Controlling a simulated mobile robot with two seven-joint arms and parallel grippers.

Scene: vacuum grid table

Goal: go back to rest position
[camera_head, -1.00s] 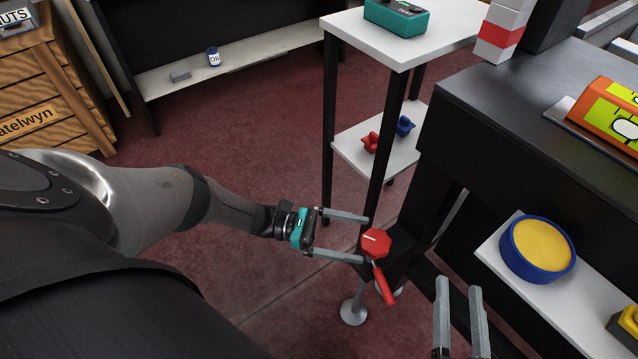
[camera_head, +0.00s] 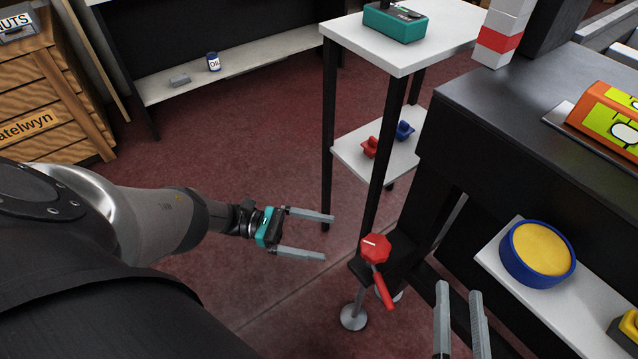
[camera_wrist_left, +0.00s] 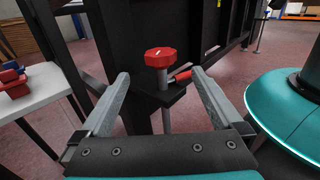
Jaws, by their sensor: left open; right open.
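My left gripper (camera_head: 328,237) is open and empty, over the floor to the left of a red knob (camera_head: 375,248) with a red handle (camera_head: 383,290) below it. A clear gap shows between its fingertips and the knob. In the left wrist view, the open fingers (camera_wrist_left: 158,85) frame the red knob (camera_wrist_left: 160,57), which stands beyond them. My right gripper (camera_head: 459,290) shows only as two parted fingers at the lower edge, open and empty. The rest of the right arm is out of view.
A dark table (camera_head: 500,110) with a white side shelf (camera_head: 492,252) stands at the right; a blue-rimmed yellow round container (camera_head: 540,252) sits on that shelf. A white-topped stand (camera_head: 400,45) is behind. Red floor (camera_head: 240,130) is free at the left.

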